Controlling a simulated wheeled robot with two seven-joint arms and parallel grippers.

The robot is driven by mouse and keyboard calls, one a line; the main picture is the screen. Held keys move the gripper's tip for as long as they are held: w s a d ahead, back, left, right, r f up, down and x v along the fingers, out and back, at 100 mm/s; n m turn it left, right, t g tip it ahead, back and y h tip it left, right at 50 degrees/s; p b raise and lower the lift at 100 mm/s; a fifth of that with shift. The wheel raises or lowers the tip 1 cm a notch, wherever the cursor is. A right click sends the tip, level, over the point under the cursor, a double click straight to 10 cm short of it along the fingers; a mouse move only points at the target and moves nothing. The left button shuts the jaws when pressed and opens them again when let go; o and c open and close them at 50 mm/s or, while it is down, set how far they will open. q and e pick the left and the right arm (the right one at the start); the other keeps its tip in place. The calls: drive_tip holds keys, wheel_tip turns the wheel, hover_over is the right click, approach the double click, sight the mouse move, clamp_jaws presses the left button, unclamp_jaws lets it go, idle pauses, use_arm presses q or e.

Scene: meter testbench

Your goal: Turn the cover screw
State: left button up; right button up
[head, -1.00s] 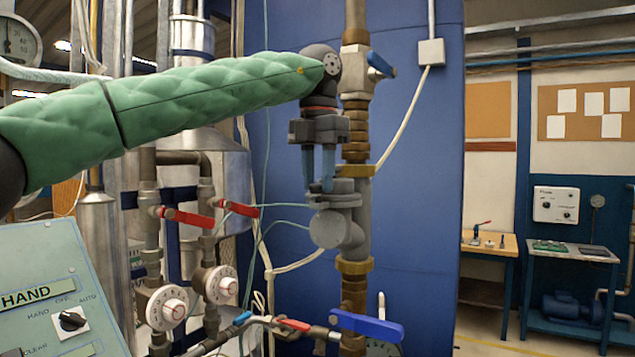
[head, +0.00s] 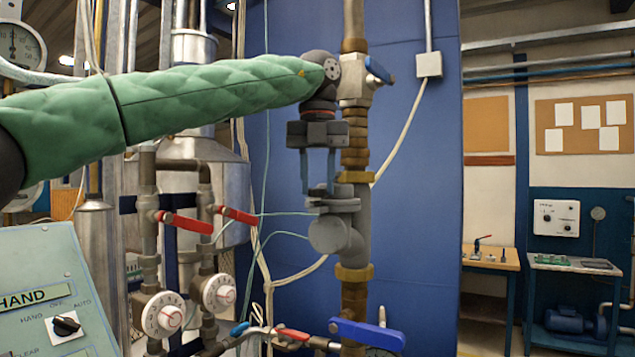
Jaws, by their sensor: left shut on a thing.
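A grey meter body (head: 338,228) sits in the vertical brass pipe at the middle of the head view. My left gripper (head: 318,190) points straight down over the top of the meter, its two blue-grey fingers at the meter's upper flange. The fingers are closed on a small part there, which I take to be the cover screw; the fingertips and flange mostly hide it. My left arm, in a green quilted sleeve, comes in from the left. My right gripper does not show.
A blue-handled valve (head: 379,67) is above the meter and a larger blue lever (head: 367,333) below it. Red-handled valves (head: 184,222) and white dials (head: 163,314) stand to the left. A control panel (head: 45,300) fills the lower left. Thin cables hang behind.

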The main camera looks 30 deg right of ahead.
use_arm(q)
drive_tip(key=shift+r, duration=0.1)
idle(0.4)
drive_tip(key=o, duration=1)
drive_tip(key=shift+w+r+b, duration=0.1)
drive_tip(key=shift+r+b, duration=0.35)
drive_tip(key=shift+r, duration=3.35)
